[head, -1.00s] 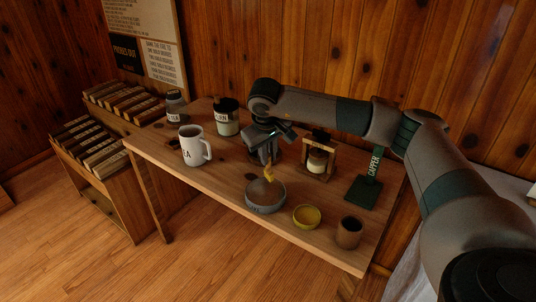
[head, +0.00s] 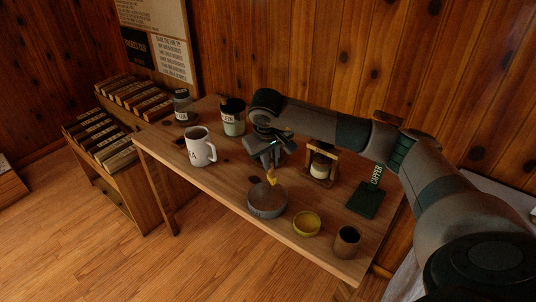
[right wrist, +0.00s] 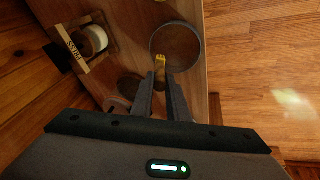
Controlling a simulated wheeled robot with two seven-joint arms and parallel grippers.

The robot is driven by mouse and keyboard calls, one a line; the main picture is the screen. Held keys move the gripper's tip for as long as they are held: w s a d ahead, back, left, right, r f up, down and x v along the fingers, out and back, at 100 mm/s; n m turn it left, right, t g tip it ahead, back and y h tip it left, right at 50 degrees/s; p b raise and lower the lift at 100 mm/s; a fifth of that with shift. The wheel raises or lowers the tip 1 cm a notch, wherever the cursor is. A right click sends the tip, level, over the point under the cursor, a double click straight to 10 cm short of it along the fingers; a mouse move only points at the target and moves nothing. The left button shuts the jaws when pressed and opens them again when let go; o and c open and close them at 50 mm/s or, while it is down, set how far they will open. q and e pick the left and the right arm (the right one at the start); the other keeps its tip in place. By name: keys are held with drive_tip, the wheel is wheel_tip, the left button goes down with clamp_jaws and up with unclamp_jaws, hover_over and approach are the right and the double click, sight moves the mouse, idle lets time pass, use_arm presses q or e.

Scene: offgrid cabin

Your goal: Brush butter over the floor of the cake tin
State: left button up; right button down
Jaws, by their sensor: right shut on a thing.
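The cake tin (head: 267,203) is a round grey tin on the wooden table. It also shows in the right wrist view (right wrist: 190,62). My right gripper (head: 272,166) is shut on a small brush (head: 271,179) with a yellow end, above the tin's far side. In the right wrist view the brush (right wrist: 160,66) points from between the fingers to the tin's edge; I cannot tell whether it touches the floor. A yellow bowl (head: 306,224) stands just right of the tin; whether it holds butter is not clear. My left gripper is not in view.
On the table (head: 222,187) stand a white mug (head: 199,149), dark-topped jars (head: 232,118), a wooden frame with a pale jar (head: 320,165), a dark green stand (head: 366,198) and a brown cup (head: 346,242). The table's front edge is close to the tin.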

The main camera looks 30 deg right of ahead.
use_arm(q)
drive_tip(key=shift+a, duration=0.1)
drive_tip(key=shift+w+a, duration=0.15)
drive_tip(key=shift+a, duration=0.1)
use_arm(e)
drive_tip(key=shift+a, duration=0.1)
